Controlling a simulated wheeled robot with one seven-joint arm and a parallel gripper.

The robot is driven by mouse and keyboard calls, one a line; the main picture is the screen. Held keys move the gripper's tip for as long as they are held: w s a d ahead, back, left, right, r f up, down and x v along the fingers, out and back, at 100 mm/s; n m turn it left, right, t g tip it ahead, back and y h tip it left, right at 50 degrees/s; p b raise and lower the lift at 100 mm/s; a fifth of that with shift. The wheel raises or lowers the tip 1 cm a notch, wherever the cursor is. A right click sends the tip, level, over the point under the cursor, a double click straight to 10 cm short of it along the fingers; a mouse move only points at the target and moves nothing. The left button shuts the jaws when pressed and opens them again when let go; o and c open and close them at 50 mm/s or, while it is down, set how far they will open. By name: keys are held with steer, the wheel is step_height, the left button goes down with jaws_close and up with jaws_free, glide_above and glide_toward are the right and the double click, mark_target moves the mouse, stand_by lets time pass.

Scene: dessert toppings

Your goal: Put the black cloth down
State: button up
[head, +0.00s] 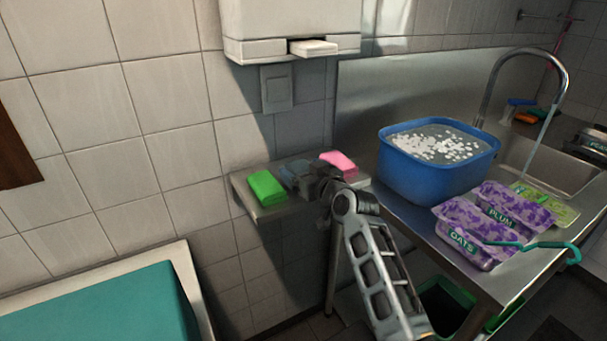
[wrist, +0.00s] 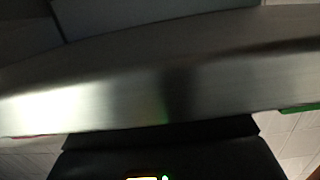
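I cannot make out a black cloth for sure in either view. My gripper (head: 325,182) is at the small steel shelf (head: 262,211), between a grey-blue folded cloth (head: 295,171) and a pink folded cloth (head: 338,161). Its fingers are dark and small in the head view, and anything between them is hidden. In the wrist view a broad metal edge (wrist: 110,95) fills the middle, and dark parts of my gripper sit at the bottom. The fingertips do not show there.
A bright green folded cloth (head: 266,187) lies at the shelf's left end. To the right, a blue basin (head: 425,178) of water with white bits stands on the steel counter, beside purple packs (head: 478,240) labelled OATS and PLUM. A dispenser (head: 290,25) hangs above the shelf.

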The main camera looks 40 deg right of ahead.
steer(key=c, duration=1)
steer(key=shift+r, duration=0.15)
